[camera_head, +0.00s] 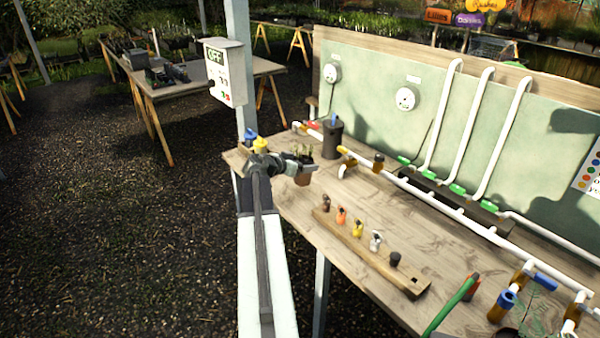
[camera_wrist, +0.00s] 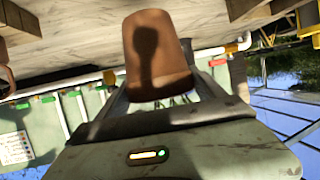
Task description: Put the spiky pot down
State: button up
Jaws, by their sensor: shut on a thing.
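The spiky pot is a terracotta pot (camera_head: 304,179) with a dark green spiky plant above its rim. It is in my gripper (camera_head: 301,166) near the far left end of the wooden workbench (camera_head: 290,202). In the wrist view, which looks upside down, the pot (camera_wrist: 158,62) is large between the two fingers of my gripper (camera_wrist: 165,98), with its base towards the wood. The plant is mostly hidden there. The pot looks upright. I cannot tell whether its base touches the bench.
A dark canister (camera_head: 332,138) stands behind the pot. White pipes (camera_head: 420,193) with green and brass fittings run along the back. A wooden rack (camera_head: 370,250) with several small colored-top items lies in front. Bare wood shows between. A control box (camera_head: 225,72) hangs on the post.

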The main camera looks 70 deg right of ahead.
notch_tip(320, 180, down, 3)
jog(key=b, duration=0.3)
jog(key=shift+s+f, duration=0.15)
jog(key=shift+f+b, duration=0.3)
jog(key=shift+b, duration=0.2)
jog(key=shift+w+a+r, duration=0.1)
jog(key=shift+w+r, duration=0.15)
jog(key=shift+w, duration=0.05)
jog(key=shift+f, duration=0.2)
jog(key=o, duration=1.9)
jog(key=shift+s, duration=0.1)
jog(key=shift+r+p, duration=0.35)
jog(key=shift+p, duration=0.05)
jog(key=p+v, duration=0.4)
jog(key=v, duration=0.8)
jog(key=shift+f, duration=0.15)
